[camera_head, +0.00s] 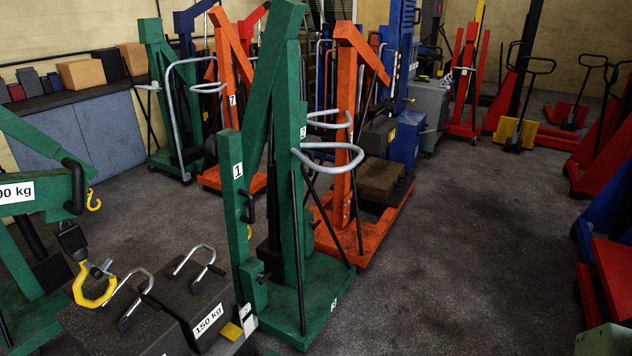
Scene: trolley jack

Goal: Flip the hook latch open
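A large yellow hook (82,290) hangs at the lower left from a black swivel (72,240) under the green crane arm marked "00 kg" (50,195). A small grey metal piece, which looks like the hook latch (101,269), sits at the upper right of the hook's mouth. I cannot tell whether it is open or shut. The hook hangs close to the silver handle (134,290) of a dark weight block; I cannot tell whether they touch. A smaller yellow hook (94,201) hangs farther back. My gripper is not in view.
A second dark block labelled 150 kg (208,320) with a silver handle stands beside the first. A green crane marked 1 (290,180) and an orange crane (343,150) stand right of them. Grey floor (460,260) is clear at centre right.

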